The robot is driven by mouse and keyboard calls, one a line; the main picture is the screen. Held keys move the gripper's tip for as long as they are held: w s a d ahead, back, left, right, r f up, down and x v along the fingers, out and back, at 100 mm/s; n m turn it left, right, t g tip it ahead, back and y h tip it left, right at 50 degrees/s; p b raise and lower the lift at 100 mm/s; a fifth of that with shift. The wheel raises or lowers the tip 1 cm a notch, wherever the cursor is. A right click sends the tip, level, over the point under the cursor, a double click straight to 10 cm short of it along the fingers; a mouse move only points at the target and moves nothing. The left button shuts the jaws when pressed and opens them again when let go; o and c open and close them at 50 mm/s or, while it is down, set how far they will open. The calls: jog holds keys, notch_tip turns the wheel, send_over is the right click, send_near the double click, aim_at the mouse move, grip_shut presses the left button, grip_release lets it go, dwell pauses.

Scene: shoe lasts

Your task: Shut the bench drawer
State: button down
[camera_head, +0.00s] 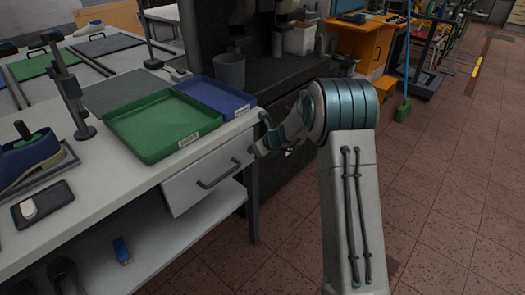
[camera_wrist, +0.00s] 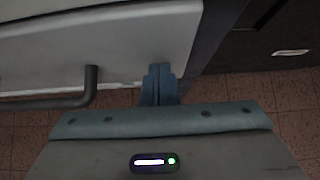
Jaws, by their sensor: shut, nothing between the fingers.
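The bench drawer (camera_head: 212,176) has a pale front with a dark bar handle (camera_head: 219,175) and sits under the right end of the white bench top. It looks close to the bench front; I cannot tell whether a small gap is left. In the wrist view the drawer front (camera_wrist: 130,45) fills the upper left, with its handle (camera_wrist: 90,88) left of the fingers. My gripper (camera_wrist: 159,68) is shut and empty, its blue fingertips at the right part of the drawer front. Whether they touch it is not clear. In the head view my wrist partly hides the fingers.
A green tray (camera_head: 160,152) and a blue tray (camera_head: 240,108) lie on the bench top above the drawer. A bench leg (camera_head: 253,205) stands just right of the drawer. A dark cabinet is behind my gripper.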

jog(key=shift+w+a+r, duration=0.15)
jog(key=shift+w+a, duration=0.3)
jog(key=shift+w, duration=0.05)
jog(key=shift+a+r, duration=0.15)
jog(key=shift+a, duration=0.05)
jog(key=shift+d, duration=0.1)
